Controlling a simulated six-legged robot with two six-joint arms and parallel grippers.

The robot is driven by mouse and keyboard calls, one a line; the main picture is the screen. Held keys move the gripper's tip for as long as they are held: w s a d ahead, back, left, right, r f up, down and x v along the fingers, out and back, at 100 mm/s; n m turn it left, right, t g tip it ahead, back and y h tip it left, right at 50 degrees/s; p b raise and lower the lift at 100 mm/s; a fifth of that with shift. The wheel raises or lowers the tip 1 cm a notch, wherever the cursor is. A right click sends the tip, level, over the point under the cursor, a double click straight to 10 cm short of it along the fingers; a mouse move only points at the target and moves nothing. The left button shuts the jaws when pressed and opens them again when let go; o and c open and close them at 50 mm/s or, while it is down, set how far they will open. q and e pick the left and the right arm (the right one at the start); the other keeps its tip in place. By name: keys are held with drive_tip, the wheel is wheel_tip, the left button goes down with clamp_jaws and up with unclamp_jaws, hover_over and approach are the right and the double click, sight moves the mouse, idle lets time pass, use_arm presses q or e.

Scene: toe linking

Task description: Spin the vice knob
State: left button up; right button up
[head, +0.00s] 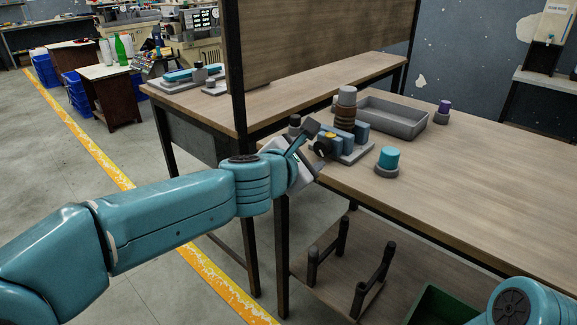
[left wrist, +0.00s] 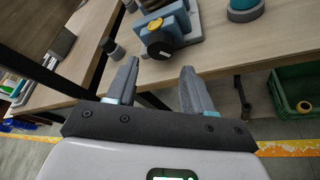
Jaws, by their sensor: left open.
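The vice (head: 352,150) is blue and grey on a grey base at the near left corner of the wooden workbench. Its dark round knob (head: 323,147) faces my left arm. In the left wrist view the knob (left wrist: 159,47) lies ahead, just beyond the gap between my fingertips, with a yellow part behind it. My left gripper (left wrist: 158,70) is open and empty, one finger to each side of the knob's line, apart from it. In the head view my left gripper (head: 309,137) is beside the vice's left side. My right gripper is out of view.
A brown-and-grey cylindrical piece (head: 346,105) stands by the vice. A grey tray (head: 395,118) lies behind. A teal-topped piece (head: 388,161) and a purple-topped piece (head: 444,112) stand to the right. The bench's right side is clear. A green crate (head: 437,306) is below.

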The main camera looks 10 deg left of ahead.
use_arm(q)
drive_tip(key=p+v, duration=0.1)
drive_tip(key=v, duration=0.8)
drive_tip(key=shift+s, duration=0.4)
drive_tip(key=shift+a+r, duration=0.15)
